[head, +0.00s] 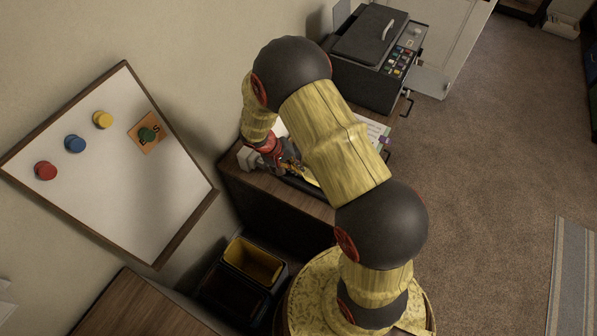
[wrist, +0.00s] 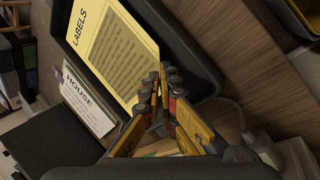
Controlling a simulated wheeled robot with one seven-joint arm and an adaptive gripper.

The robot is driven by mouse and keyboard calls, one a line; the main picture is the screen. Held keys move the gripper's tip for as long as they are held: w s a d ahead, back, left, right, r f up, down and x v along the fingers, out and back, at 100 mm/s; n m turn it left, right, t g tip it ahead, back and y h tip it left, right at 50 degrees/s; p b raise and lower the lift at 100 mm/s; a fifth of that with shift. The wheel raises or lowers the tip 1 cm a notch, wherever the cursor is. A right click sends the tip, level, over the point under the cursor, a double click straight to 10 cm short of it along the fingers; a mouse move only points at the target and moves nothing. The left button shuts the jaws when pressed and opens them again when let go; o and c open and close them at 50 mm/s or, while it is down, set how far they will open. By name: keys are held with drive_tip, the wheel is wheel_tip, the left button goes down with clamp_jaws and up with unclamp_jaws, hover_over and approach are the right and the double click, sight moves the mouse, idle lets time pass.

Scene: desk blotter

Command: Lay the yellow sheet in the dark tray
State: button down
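The yellow sheet (wrist: 112,50), headed "LABELS", shows in the wrist view over the dark tray (wrist: 205,78). It looks flat and lies within the tray's outline, and I cannot tell whether it touches the tray floor. My gripper (wrist: 163,78) is at the sheet's lower right edge, with its fingertips drawn close together and the sheet's edge between them. In the head view my gripper (head: 287,168) is low over the wooden desk top, and my arm hides most of the tray and sheet.
A white sheet headed "HOUSE" (wrist: 88,104) lies left of the tray. A dark flat item (wrist: 52,142) is below it. A yellow-lined bin (head: 253,261) stands on the floor.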

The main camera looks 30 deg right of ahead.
drive_tip(key=shift+f, duration=0.85)
drive_tip(key=shift+d, duration=0.1)
drive_tip(key=c, duration=2.6)
unclamp_jaws()
drive_tip(key=shift+f+b, duration=0.2)
drive_tip(key=shift+b, duration=0.1)
drive_tip(key=shift+o, duration=1.3)
drive_tip(key=shift+r, duration=0.1)
